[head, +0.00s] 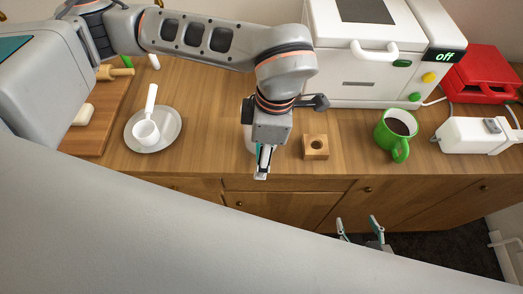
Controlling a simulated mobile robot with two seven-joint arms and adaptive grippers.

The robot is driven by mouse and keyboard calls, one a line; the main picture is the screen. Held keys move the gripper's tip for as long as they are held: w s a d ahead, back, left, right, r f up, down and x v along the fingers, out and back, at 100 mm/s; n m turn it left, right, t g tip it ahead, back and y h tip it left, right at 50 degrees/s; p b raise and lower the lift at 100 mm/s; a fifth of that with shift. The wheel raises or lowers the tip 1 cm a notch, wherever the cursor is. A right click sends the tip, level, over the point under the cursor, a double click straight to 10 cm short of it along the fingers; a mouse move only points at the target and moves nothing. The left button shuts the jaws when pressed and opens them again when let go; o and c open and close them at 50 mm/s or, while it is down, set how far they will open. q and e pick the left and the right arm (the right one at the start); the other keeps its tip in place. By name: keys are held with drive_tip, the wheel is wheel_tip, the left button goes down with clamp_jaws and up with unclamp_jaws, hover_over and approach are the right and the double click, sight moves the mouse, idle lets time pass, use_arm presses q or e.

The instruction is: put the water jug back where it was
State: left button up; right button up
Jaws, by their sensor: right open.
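A wooden block with a hole (316,148) sits right of my left gripper. A green mug (397,130) of dark liquid, a white appliance (479,136), a red box (483,75) and a white cooker (365,75) stand further right. A saucer (172,136) holds a white long-handled cup (147,132).

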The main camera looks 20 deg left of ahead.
use_arm(q)
wheel_tip(320, 180, up, 12)
drive_tip(key=d, duration=0.1)
drive_tip(key=shift+w+d+f, duration=0.15)
drive_tip(key=shift+w+f, duration=0.1)
drive_tip(key=shift+w, duration=0.05)
idle(0.4)
